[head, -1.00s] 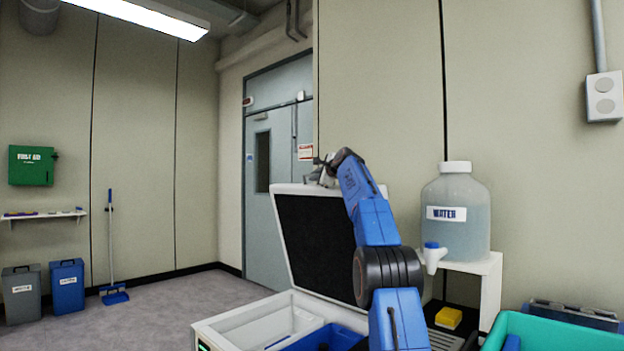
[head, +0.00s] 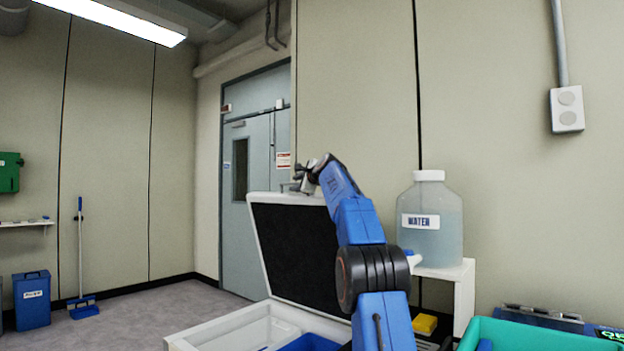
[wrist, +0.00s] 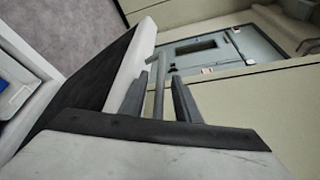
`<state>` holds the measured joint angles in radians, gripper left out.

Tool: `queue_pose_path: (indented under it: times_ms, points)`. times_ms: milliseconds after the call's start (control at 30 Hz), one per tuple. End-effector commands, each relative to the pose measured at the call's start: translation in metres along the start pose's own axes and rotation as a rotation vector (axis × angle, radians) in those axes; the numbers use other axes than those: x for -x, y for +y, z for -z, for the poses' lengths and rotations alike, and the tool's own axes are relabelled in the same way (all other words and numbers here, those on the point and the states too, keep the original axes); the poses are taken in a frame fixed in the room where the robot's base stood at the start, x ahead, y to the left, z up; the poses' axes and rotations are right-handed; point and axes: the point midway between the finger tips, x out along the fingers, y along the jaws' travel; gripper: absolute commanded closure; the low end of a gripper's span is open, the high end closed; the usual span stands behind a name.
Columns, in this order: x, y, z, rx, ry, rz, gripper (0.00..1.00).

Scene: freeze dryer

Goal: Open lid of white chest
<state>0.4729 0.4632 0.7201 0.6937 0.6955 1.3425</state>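The white chest (head: 215,330) stands at the bottom centre of the head view. Its lid (head: 300,250) is raised steeply, with the black inner panel facing me and the white rim around it. My gripper (head: 306,178) is at the top edge of the lid. In the wrist view the white lid edge (wrist: 133,62) runs beside the two fingers (wrist: 158,100). A grey bar (wrist: 159,80), which looks like the lid handle, lies between the fingers, with gaps visible on both sides. The fingers are apart. My arm hides the right part of the lid.
Inside the chest are a white compartment and a blue one (head: 308,343). To the right, a water jug (head: 430,218) stands on a white stand (head: 464,295), with a yellow block (head: 425,323) below. A teal bin (head: 540,335) is at the lower right. Open floor (head: 170,303) lies left.

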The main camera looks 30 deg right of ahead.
Motion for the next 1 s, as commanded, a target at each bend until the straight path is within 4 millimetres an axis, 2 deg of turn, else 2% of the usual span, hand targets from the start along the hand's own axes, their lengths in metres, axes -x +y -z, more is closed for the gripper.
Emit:
queue_pose_path:
  times_ms: [700,1000]
  points:
    - [0.108,-0.001,0.001,-0.001,0.001,0.001,0.71]
    - [0.137,0.000,0.001,0.000,0.001,0.000,0.71]
